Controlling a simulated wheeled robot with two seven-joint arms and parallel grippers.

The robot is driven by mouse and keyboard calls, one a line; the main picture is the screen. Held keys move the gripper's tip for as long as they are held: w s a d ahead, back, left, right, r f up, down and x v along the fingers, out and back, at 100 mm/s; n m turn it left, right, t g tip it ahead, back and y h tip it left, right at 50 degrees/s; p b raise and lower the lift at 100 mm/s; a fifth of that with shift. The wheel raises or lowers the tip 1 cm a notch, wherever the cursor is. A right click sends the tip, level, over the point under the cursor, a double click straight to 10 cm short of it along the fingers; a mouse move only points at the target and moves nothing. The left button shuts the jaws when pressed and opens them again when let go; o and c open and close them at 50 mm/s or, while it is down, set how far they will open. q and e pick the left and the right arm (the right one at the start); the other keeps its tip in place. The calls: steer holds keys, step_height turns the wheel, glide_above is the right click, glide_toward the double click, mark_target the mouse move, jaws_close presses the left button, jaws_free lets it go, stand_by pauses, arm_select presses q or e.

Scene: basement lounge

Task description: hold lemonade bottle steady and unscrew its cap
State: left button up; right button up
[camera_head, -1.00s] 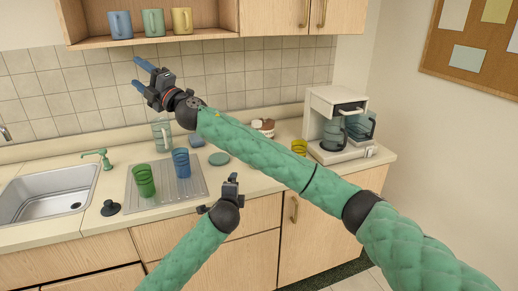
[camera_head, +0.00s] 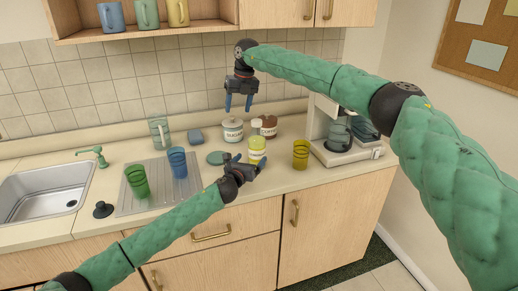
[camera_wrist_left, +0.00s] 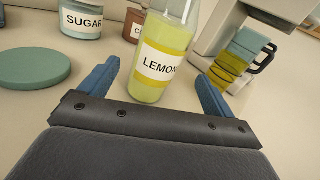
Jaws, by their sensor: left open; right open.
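The lemonade bottle (camera_head: 257,145) stands upright on the counter, clear with yellow liquid and a white label. In the left wrist view the bottle (camera_wrist_left: 165,55) stands ahead, roughly between the finger lines, with gaps on both sides; its top is cut off. My left gripper (camera_head: 248,161) is open and empty, low in front of the bottle. In the left wrist view its blue fingers (camera_wrist_left: 158,68) are spread. My right gripper (camera_head: 238,104) is open and empty, pointing down, up and left of the bottle in the picture. The cap is too small to make out.
A sugar jar (camera_head: 232,131) and a brown-lidded jar (camera_head: 267,126) stand behind the bottle. A yellow glass (camera_head: 300,154) and coffee maker (camera_head: 335,158) are to its right. A teal disc (camera_head: 218,157), blue glass (camera_head: 178,163) and green glass (camera_head: 137,181) are to its left.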

mark_target(259, 149)
arm_select(q)
steer(key=shift+w+f+m, duration=0.1)
steer(key=shift+w+m, duration=0.75)
steer(key=shift+m, duration=0.15)
arm_select(e)
steer(key=d, duration=0.2)
steer(key=w+d+r+h, duration=0.1)
steer(key=d, duration=0.1)
steer(key=d+r+m+h, duration=0.1)
steer(key=d, duration=0.1)
steer(key=shift+w+d, duration=0.2)
steer(key=shift+w, duration=0.15)
arm_select(q)
steer(key=shift+w+d+h, duration=0.2)
steer(key=shift+h, duration=0.2)
arm_select(e)
steer(key=shift+d, duration=0.15)
arm_select(q)
steer(key=shift+x, duration=3.55)
steer(key=shift+f, duration=0.1)
steer(key=shift+c, duration=0.4)
